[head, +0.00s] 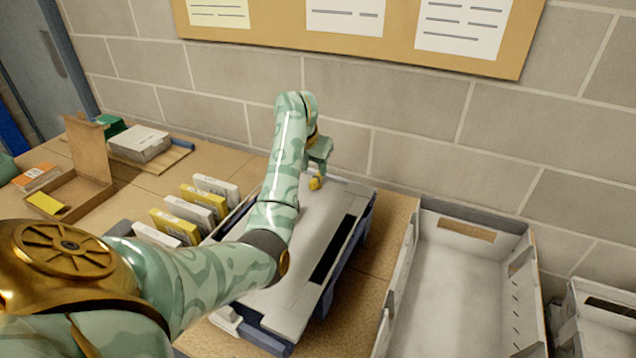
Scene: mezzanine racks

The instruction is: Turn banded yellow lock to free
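The yellow lock (315,183) is a small knob at the far end of the grey flat-topped unit (312,230) on the bench. Its band and the way it points are too small to make out. My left arm reaches over the unit from the left. My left gripper (317,170) points down at the lock, with its fingertips at or just above it. The fingers are seen edge-on, so I cannot tell whether they are open or closed, or whether they touch the lock. My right gripper is out of view.
The unit has a long dark slot (333,250) and blue sides. An empty grey crate (463,285) stands to its right. White and yellow boxes (203,200) stand in a row to its left, beyond them an open cardboard box (88,187). A block wall (400,110) closes the back.

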